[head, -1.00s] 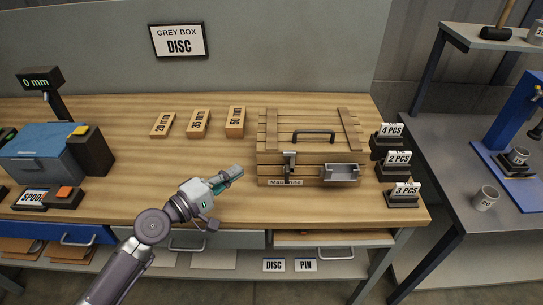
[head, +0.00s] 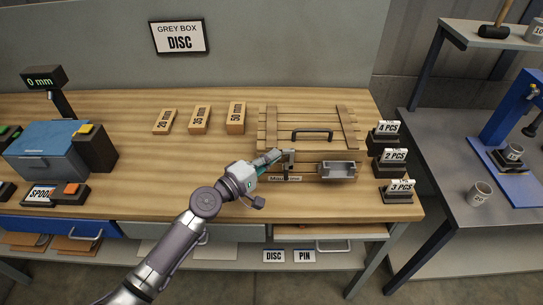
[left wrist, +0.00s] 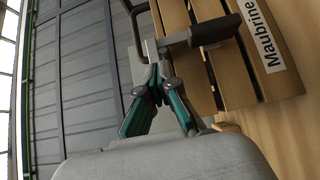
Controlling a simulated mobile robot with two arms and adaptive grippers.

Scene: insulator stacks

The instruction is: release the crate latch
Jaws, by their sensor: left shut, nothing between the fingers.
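The wooden crate (head: 335,144) stands on the workbench, its slatted lid down and a dark handle on top. A metal latch (head: 289,161) is on its front, left of a small grey metal tray (head: 338,170). My left gripper (head: 273,156) is at the left of the latch, fingers shut and empty. In the left wrist view the fingertips (left wrist: 157,70) are close to the latch's metal plate, and the dark latch lever (left wrist: 210,31) sticks out beyond them. I cannot tell whether they touch. The "Maubrine" label (left wrist: 264,33) is on the crate front. My right gripper is out of view.
Wooden blocks marked in mm (head: 199,120) stand left of the crate. Card holders marked PCS (head: 393,162) stand at its right. A blue-lidded box (head: 45,150) is at the far left. The bench top between that box and the crate is largely clear.

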